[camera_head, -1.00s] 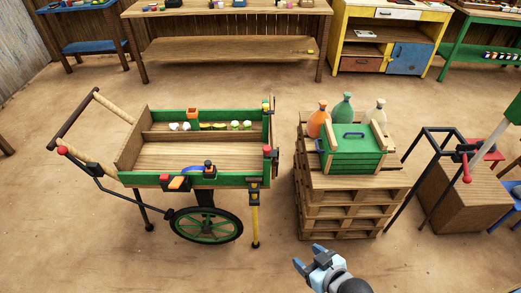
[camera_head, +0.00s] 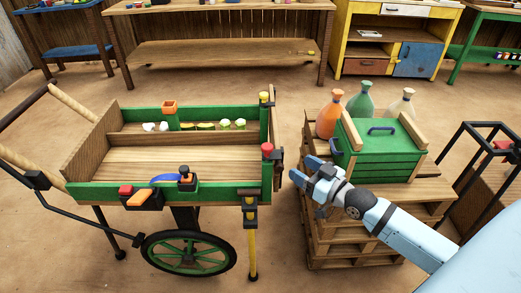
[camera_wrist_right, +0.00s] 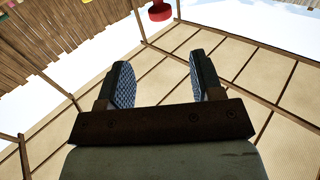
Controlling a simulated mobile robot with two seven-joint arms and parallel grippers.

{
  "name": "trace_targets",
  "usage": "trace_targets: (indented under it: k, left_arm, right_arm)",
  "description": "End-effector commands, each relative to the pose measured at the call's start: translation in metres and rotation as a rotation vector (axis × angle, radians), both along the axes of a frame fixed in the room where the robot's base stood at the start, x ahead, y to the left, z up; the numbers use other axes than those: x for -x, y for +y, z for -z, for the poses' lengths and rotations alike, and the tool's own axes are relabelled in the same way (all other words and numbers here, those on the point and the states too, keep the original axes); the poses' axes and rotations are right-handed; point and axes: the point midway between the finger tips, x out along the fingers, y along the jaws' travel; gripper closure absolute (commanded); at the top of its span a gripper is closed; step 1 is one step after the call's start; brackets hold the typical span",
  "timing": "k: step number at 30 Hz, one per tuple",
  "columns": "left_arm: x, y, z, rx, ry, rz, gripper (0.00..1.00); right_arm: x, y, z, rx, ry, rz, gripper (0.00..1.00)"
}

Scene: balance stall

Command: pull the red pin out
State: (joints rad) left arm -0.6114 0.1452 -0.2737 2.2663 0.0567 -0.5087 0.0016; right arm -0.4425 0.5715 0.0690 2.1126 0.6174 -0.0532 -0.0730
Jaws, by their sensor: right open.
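The red pin (camera_head: 267,150) stands at the right front corner of the green and wooden cart (camera_head: 220,190), its round red head showing on top. My right gripper (camera_head: 304,170) is just right of that corner, apart from the pin, with its fingers pointing left towards it. The pin's lower part is hard to make out. My left gripper is not in view.
A stack of pallets (camera_head: 350,235) stands right of the cart, under my right arm. It carries a green crate (camera_head: 385,165) and several bottles (camera_head: 331,115). A yellow-topped post (camera_head: 265,98) rises at the cart's back right corner. A narrow gap separates cart and pallets.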

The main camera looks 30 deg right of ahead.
Motion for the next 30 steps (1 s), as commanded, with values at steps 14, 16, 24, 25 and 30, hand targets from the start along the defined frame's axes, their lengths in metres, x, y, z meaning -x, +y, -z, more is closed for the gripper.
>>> trace_targets:
  k: [14, 16, 24, 25, 30]
  left_arm:
    - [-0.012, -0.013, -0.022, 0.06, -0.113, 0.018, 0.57]
    - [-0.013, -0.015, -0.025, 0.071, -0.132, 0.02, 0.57]
    - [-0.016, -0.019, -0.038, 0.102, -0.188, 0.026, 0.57]
    - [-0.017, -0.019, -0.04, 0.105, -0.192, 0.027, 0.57]
    - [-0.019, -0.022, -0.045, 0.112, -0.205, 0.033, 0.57]
  right_arm:
    - [-0.079, 0.019, -0.001, -0.002, -0.003, 0.001, 0.4]
    - [-0.092, 0.022, 0.0, -0.001, -0.002, 0.001, 0.4]
    - [-0.124, 0.03, 0.0, -0.001, 0.0, 0.001, 0.4]
    - [-0.125, 0.03, 0.0, 0.0, 0.0, 0.0, 0.4]
    - [-0.129, 0.032, 0.0, 0.0, 0.002, 0.0, 0.4]
